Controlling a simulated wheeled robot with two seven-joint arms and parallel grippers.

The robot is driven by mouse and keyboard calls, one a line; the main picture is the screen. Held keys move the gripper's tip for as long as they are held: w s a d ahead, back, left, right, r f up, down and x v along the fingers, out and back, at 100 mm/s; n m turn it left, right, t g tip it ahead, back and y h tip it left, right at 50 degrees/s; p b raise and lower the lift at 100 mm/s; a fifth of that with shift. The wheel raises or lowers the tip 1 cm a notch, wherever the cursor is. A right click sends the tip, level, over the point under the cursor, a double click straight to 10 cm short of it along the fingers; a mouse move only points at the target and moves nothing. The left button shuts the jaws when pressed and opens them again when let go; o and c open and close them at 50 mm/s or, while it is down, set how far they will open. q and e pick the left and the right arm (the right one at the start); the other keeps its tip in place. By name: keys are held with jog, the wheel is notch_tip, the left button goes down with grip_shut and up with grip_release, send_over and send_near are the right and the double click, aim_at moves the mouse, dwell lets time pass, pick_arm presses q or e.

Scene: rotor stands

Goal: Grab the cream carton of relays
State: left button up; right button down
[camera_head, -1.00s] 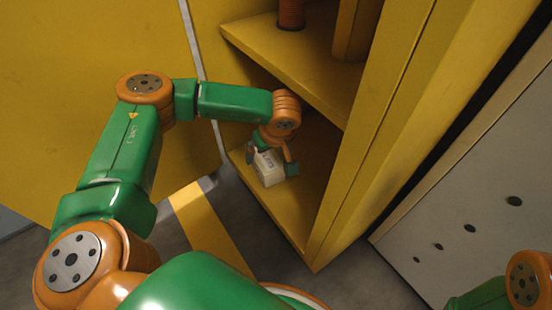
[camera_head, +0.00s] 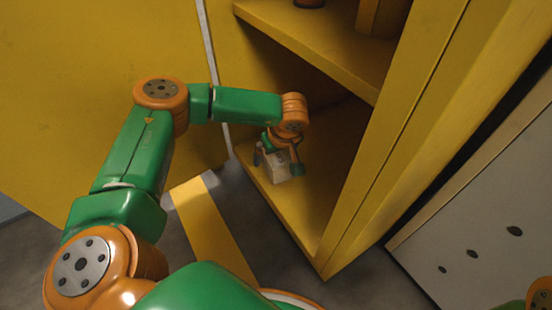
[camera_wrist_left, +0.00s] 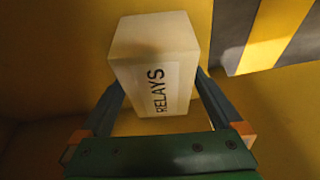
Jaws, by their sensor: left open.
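The cream carton of relays (camera_head: 279,174) stands on the lower shelf of the yellow cabinet, near its front edge. In the left wrist view the carton (camera_wrist_left: 155,62) shows a label reading RELAYS. My left gripper (camera_head: 278,164) is open at the carton, with one finger on each side of it. In the left wrist view the fingers (camera_wrist_left: 160,105) flank the carton's near part; whether they touch it I cannot tell. The gripper hides part of the carton in the head view. My right gripper is out of view.
The upper shelf (camera_head: 310,38) runs above the left wrist, with an orange-brown object (camera_head: 309,3) on it. The cabinet's side wall (camera_head: 395,150) stands to the right. A pale panel with holes (camera_head: 490,240) is at far right.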

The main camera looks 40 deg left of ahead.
pick_arm(q)
jog(key=c, duration=1.5)
jog(key=shift+o, duration=0.2)
jog(key=shift+r, duration=0.1)
